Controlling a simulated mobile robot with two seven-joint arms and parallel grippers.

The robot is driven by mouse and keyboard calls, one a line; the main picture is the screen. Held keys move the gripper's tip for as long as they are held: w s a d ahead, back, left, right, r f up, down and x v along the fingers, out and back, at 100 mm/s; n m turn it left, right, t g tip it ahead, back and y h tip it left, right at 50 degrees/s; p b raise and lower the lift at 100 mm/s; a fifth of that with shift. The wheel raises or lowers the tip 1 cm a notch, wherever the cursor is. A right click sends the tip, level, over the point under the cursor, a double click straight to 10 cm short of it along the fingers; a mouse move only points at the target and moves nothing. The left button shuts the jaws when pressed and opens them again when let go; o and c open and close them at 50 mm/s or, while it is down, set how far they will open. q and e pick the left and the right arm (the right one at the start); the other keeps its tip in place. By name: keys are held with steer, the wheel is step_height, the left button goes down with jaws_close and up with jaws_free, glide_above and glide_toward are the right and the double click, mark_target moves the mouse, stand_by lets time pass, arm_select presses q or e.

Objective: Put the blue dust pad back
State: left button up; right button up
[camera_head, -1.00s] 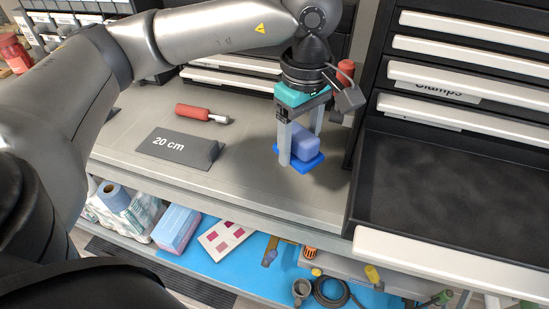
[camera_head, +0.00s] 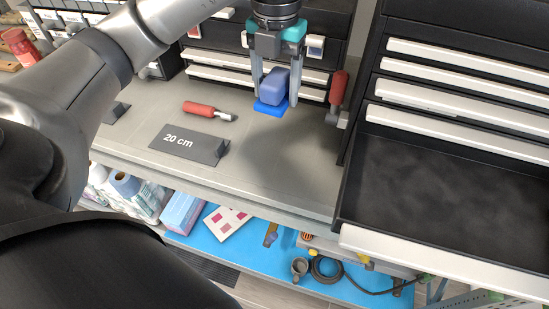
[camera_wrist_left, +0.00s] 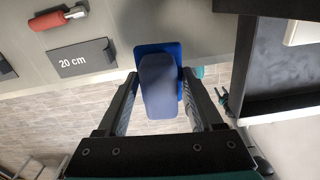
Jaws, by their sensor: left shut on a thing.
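The blue dust pad (camera_head: 269,107) is a bright blue flat plate with a rounded, paler blue grip block on top. My left gripper (camera_head: 275,92) is shut on the block, with one finger on each side. The pad hangs above the grey worktop, with the plate facing down. The pad also shows in the left wrist view (camera_wrist_left: 158,85) between the two fingers of my left gripper (camera_wrist_left: 163,100). My right gripper is in neither view.
A "20 cm" block (camera_head: 190,147) and a red-handled tool (camera_head: 208,111) lie on the worktop (camera_head: 250,180). Another red-handled tool (camera_head: 338,88) stands near the cabinet. At right an open, empty-looking black drawer (camera_head: 450,190) juts out. A lower shelf (camera_head: 255,235) holds supplies.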

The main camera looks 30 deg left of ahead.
arm_select(q)
steer(key=shift+a+r+n, duration=0.1)
steer(key=shift+a+n, duration=0.05)
steer(key=shift+n, duration=0.15)
steer(key=shift+f, duration=0.3)
steer(key=b, duration=0.2)
glide_toward(275, 165)
steer(key=shift+f, duration=3.25)
steer(key=o, duration=0.8)
steer(key=shift+f, duration=0.2)
steer(key=o, duration=0.5)
